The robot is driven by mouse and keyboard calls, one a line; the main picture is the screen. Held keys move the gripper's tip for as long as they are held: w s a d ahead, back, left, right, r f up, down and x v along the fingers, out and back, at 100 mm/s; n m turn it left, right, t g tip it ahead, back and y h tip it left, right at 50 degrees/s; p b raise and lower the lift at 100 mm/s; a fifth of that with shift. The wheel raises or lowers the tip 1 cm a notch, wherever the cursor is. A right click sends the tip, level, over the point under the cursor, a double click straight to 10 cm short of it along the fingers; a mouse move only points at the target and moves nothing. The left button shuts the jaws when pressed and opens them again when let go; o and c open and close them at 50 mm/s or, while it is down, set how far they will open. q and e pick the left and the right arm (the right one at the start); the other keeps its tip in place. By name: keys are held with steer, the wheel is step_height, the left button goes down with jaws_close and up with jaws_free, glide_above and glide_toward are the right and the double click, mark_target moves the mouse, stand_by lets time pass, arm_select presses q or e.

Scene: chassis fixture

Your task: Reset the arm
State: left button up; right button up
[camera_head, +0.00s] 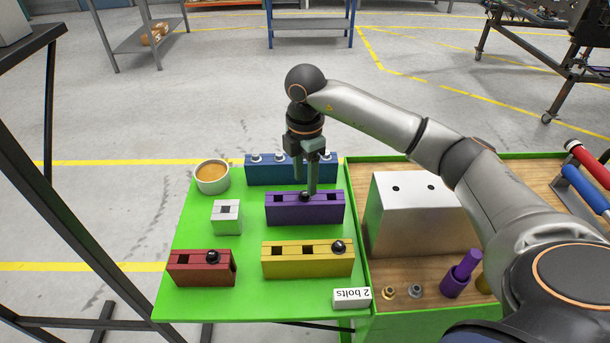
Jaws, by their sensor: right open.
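My right arm reaches in from the right side of the head view. My right gripper (305,187) points down over the purple block (285,210). Its two fingers are apart. The fingertips are close above or at the black knob (305,196) on that block; I cannot tell whether they touch it. My left gripper is not in view.
A silver box (415,230) stands right.

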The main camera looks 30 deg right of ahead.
mark_target(305, 193)
steer(key=shift+f, duration=0.15)
steer(key=shift+f+b, duration=1.1)
steer(key=shift+f, duration=0.65)
steer(key=shift+r, duration=0.1)
steer(key=shift+r+p, duration=0.2)
steer(key=shift+p, duration=0.25)
jaws_close()
stand_by(0.6)
